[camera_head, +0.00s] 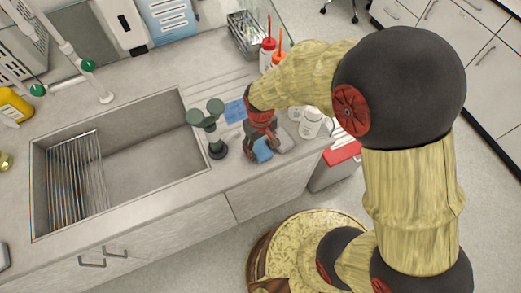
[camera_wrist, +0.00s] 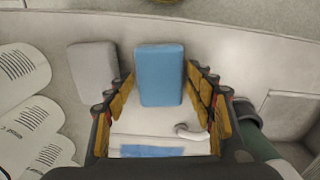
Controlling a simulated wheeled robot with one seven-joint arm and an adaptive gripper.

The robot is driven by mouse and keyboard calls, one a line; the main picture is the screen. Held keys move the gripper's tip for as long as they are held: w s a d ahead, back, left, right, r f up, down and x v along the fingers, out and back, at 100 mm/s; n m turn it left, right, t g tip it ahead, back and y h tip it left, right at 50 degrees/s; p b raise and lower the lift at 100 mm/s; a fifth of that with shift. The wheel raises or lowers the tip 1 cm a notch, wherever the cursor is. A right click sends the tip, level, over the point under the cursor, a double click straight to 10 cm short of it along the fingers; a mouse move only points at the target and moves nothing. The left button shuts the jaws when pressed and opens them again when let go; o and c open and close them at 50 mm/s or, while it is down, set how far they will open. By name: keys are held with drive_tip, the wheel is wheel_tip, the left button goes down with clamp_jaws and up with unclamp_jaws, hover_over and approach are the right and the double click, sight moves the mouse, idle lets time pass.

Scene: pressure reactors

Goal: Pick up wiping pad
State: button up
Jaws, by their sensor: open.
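A blue pad (camera_wrist: 160,75), rounded at the corners, lies flat on the counter near its front edge. It also shows in the head view (camera_head: 263,151), partly hidden by my gripper. A similar grey pad (camera_wrist: 93,74) lies just to its left in the wrist view. I cannot tell from looks alone which one is the wiping pad. My gripper (camera_wrist: 160,86) is open, its fingers on either side of the blue pad, with gaps between fingers and pad. In the head view my gripper (camera_head: 257,146) points down over the pad. Its height above the counter is hard to judge.
A dark green fixture (camera_head: 209,127) stands left of my gripper, beside the sink (camera_head: 150,165). White labelled bottles (camera_head: 311,123) stand to the right. Red- and orange-capped bottles (camera_head: 268,50) stand behind. A blue flat item (camera_head: 236,110) lies behind my gripper. The counter's front edge is close.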

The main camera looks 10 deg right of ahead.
sight(260, 148)
drive_tip(key=shift+c, duration=1.2)
drive_tip(key=c, duration=0.4)
drive_tip(key=shift+r, duration=0.5)
wheel_tip(260, 148, up, 2)
drive_tip(key=shift+w+r+p, duration=0.1)
drive_tip(key=shift+r+p, duration=0.05)
drive_tip(key=shift+p, duration=0.35)
drive_tip(key=s+r+p, duration=0.3)
drive_tip(key=s+r, duration=0.6)
drive_tip(key=s, duration=0.5)
drive_tip(key=shift+a+r+p, duration=0.3)
drive_tip(key=shift+a+r, duration=0.1)
drive_tip(key=shift+a, duration=0.05)
